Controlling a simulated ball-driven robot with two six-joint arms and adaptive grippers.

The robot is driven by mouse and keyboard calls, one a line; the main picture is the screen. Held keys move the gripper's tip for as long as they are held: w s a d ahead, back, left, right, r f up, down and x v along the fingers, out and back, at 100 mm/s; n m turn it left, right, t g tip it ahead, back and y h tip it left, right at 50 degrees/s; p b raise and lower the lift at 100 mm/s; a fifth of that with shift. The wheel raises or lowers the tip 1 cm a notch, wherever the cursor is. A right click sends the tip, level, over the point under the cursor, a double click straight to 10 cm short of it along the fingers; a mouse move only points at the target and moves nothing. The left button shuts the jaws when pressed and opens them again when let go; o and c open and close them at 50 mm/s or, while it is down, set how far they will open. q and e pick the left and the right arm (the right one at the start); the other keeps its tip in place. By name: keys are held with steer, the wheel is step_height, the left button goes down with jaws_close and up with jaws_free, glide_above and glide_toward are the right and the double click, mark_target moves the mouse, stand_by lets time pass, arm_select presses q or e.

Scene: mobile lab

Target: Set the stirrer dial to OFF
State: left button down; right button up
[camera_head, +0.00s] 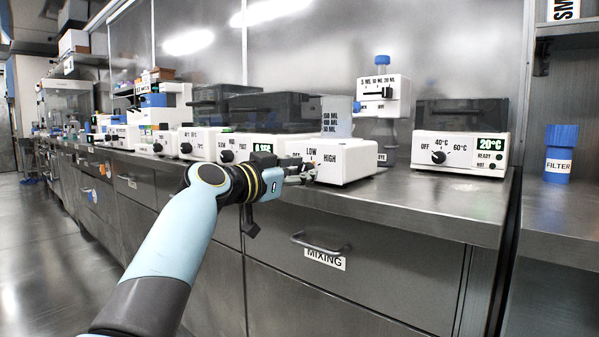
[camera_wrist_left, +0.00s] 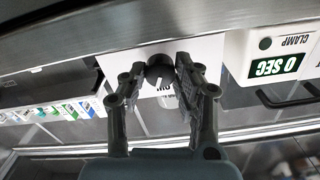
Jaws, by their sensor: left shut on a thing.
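The stirrer is a white box (camera_head: 345,163) on the bench, with OFF, LOW and HIGH printed on its front. My left gripper (camera_head: 305,170) is at the left part of that front, and its fingers cover much of the dial and the OFF label in the head view. In the left wrist view the dark round dial (camera_wrist_left: 158,74) sits between the two fingertips of my left gripper (camera_wrist_left: 162,76), which are shut on it. The stirrer's white front (camera_wrist_left: 125,62) shows around them. A pale pointer line shows on the dial, but its exact setting is hard to tell. My right gripper is not in view.
A heater box (camera_head: 458,150) with its own dial and a 20°C display stands to the right. A box with a 0 SEC display (camera_wrist_left: 268,65) is close beside the stirrer. The drawer labelled MIXING (camera_head: 350,275) is below, its handle sticking out.

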arm_select(q)
steer(key=c, duration=1.2)
jaws_free()
steer(key=shift+c, duration=0.2)
steer(key=v, duration=1.2)
